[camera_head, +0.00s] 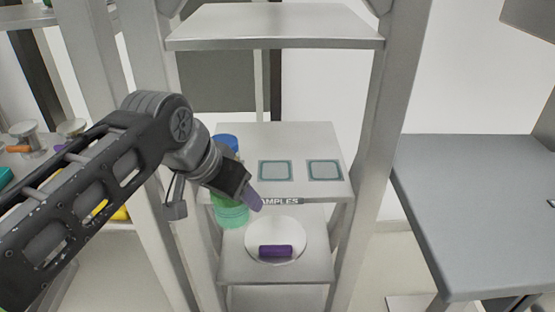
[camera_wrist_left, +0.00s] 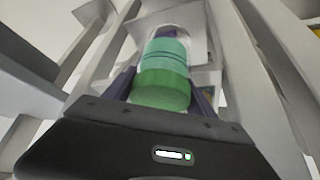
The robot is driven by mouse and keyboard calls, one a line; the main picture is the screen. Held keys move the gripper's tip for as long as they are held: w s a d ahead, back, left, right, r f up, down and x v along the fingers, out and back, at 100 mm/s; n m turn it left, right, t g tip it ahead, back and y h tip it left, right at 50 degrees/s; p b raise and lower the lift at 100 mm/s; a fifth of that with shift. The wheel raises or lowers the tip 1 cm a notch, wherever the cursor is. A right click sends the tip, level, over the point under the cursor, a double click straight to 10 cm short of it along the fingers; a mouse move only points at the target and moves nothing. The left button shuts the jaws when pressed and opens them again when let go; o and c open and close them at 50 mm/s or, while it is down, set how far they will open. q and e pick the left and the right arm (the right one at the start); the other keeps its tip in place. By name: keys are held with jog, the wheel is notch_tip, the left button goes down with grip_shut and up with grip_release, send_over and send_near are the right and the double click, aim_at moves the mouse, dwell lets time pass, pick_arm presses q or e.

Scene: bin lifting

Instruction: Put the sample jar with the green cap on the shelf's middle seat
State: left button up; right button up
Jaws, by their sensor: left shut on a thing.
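The sample jar with the green cap (camera_wrist_left: 162,90) is between the fingers of my left gripper (camera_head: 252,202), which is shut on it. In the head view its teal body (camera_head: 232,216) hangs below the gripper, in front of the left part of the samples shelf (camera_head: 300,140). The gripper and wrist hide part of the jar. Two outlined square seats show bare on the shelf: the middle seat (camera_head: 275,171) and the right seat (camera_head: 324,170). A blue-capped jar (camera_head: 226,142) stands at the left, partly behind my wrist. My right gripper is not in view.
A lower shelf (camera_head: 235,268) holds a round white plate (camera_head: 292,231) with a purple cylinder (camera_head: 276,251) on it. An upper shelf (camera_head: 275,25) and the side posts (camera_head: 375,130) bound the space. A grey table (camera_head: 480,200) stands at the right.

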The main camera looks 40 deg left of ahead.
pick_arm(q)
jog(key=w, duration=0.4)
jog(key=w+a+p, duration=0.1)
jog(key=w, duration=0.7)
jog(key=shift+a+p, duration=0.25)
jog(key=shift+p, duration=0.05)
jog(key=shift+w, duration=0.1)
jog(key=w+p, duration=0.1)
jog(key=w, duration=0.2)
jog(key=shift+w+a, duration=0.15)
jog(key=shift+w, duration=0.15)
jog(key=shift+w+f, duration=0.15)
jog(key=shift+f, duration=0.6)
